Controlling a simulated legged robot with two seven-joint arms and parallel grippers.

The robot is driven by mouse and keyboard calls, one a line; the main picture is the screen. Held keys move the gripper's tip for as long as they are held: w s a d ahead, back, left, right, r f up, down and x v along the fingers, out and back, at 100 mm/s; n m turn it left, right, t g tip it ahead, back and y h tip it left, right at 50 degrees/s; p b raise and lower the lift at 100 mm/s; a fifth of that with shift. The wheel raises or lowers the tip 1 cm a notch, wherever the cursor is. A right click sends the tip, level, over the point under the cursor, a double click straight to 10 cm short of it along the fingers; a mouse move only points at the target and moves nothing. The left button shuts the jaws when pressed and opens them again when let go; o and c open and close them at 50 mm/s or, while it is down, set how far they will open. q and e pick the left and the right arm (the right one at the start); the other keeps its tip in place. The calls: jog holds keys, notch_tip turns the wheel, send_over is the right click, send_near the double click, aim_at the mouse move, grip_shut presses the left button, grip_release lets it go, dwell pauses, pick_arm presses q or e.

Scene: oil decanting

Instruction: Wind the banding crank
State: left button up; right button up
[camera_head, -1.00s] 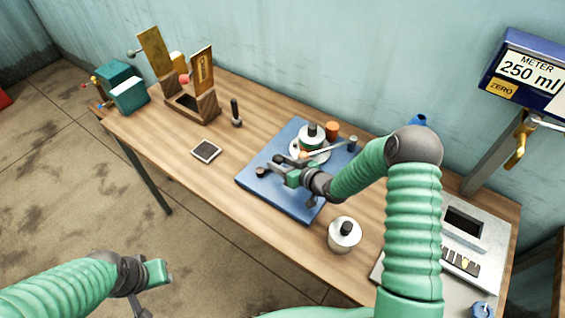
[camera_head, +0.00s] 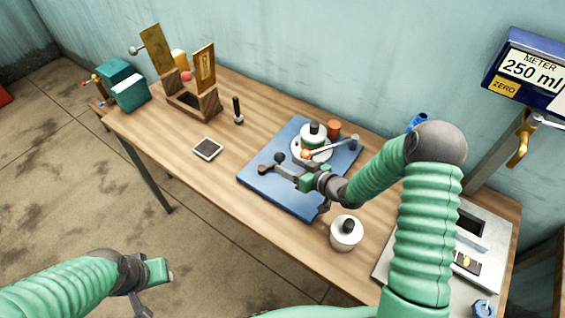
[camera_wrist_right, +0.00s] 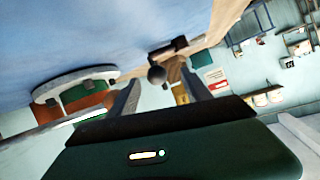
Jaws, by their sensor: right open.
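My right gripper (camera_head: 292,173) is open and low over the board, just right of these knobs. In the right wrist view, a ball knob (camera_wrist_right: 156,75) shows ahead between its fingers, with no visible grip. My left gripper (camera_head: 160,284) hangs over the floor at lower left; its jaws are unclear.
A thin rod (camera_head: 332,146) lies across the turntable, near an orange-brown jar (camera_head: 333,128). A grey machine (camera_head: 480,235) stands right; a wooden rack (camera_head: 192,103) and dark tile (camera_head: 207,149) lie left.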

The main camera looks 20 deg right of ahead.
jog(key=v, duration=0.3)
jog(key=shift+w, duration=0.1)
